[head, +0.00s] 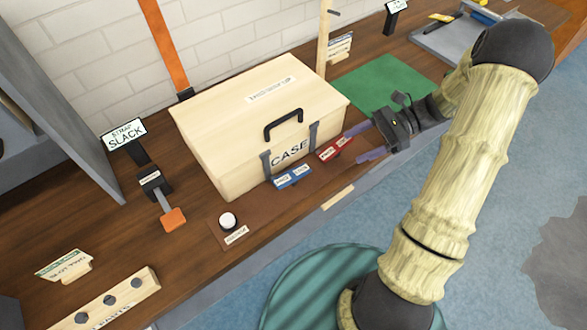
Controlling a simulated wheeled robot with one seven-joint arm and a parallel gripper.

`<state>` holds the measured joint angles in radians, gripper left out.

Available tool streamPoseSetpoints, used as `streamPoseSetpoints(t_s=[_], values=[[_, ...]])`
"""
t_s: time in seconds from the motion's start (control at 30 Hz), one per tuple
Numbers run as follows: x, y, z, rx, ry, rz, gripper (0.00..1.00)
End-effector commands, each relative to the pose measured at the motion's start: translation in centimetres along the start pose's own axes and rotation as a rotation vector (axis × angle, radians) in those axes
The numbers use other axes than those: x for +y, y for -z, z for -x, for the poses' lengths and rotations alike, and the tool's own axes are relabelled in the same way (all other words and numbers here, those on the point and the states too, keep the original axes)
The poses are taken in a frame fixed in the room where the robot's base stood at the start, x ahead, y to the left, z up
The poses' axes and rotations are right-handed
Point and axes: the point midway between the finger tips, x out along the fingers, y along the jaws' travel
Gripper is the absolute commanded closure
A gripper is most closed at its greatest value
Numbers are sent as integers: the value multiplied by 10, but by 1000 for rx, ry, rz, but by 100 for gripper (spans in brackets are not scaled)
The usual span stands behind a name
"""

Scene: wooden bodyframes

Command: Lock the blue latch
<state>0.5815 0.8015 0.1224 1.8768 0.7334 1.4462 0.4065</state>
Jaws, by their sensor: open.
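A pale wooden case (220,115) with a dark handle on its lid stands shut on the brown bench. The blue latch (292,177) sits low on the case's front, left of the red latch (336,148). A grey strip runs up the case front above each latch. Whether either latch is locked is too small to tell. My gripper (361,142) is open, with its purple fingers pointing left at the red latch. The fingers are close to the red latch; whether they touch it I cannot tell. The blue latch is farther left, apart from them.
A white button (227,220) stands on a brown plate before the case. A strap lever with an orange end (173,219) and a "STRAP SLACK" sign (124,133) are left. A green mat (385,84) lies right. The bench's front edge runs below the latches.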

Motion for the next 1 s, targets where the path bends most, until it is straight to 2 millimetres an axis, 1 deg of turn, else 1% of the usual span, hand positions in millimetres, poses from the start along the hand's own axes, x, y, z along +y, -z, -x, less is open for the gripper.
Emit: streamPoseSetpoints(t_s=[0.07, 0.3, 0.37, 0.47, 0.57, 0.8, 1.0], values=[[0, 1, 4, -4, 13, -6, 38], [2, 3, 8, -2, 20, -9, 38], [3, 4, 7, -2, 23, -10, 38], [3, 4, 1, -2, 24, -10, 38], [2, 3, -13, -3, 19, -10, 38], [2, 1, -59, -3, 5, -6, 38], [1, 1, -94, -3, 5, -4, 38]])
